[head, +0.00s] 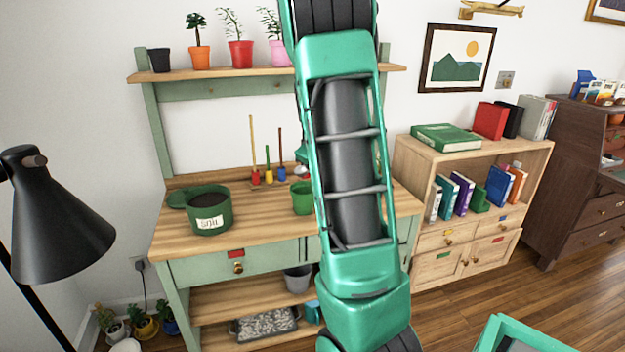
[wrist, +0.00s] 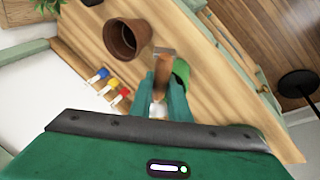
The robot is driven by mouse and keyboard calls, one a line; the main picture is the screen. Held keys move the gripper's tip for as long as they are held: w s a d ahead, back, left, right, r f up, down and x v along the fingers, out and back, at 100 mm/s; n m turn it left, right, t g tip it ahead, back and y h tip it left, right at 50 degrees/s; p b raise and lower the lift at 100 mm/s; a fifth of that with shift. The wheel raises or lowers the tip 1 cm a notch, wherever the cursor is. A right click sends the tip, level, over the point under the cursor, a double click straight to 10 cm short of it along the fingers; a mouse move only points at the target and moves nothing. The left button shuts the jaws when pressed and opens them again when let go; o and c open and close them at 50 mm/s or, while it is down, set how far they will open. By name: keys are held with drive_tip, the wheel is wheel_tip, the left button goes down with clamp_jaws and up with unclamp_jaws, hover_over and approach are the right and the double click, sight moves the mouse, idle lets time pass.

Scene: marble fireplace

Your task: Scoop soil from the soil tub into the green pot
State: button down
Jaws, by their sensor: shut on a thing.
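The soil tub (head: 209,212) is a green container labelled as soil, with dark soil inside, at the left of the bench top. The green pot (head: 302,198) stands right of it, partly covered by my arm in the head view. In the wrist view the green pot (wrist: 182,70) shows just beside my gripper (wrist: 163,82). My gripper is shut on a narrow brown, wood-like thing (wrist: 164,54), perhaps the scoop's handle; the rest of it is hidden. My arm hides the gripper in the head view. The tub cannot be made out in the wrist view.
A terracotta pot (wrist: 127,39) stands near my gripper. Several colour-based tools (head: 267,176) stand along the bench's back. A shelf (head: 265,74) with potted plants hangs above. A black lamp (head: 50,215) is at left. Bench top (head: 245,238) is clear in front of the tub.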

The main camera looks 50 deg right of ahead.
drive_tip(key=r+y, duration=0.1)
drive_tip(key=d+r+y, duration=0.1)
drive_tip(key=y, duration=0.1)
drive_tip(key=shift+s+d+r+t, duration=0.15)
drive_tip(key=shift+r+t, duration=0.05)
drive_tip(key=shift+t, duration=0.1)
drive_tip(key=shift+r+m+y, duration=0.3)
drive_tip(key=shift+r+y, duration=0.25)
drive_tip(key=shift+y, duration=0.15)
drive_tip(key=shift+d, duration=0.1)
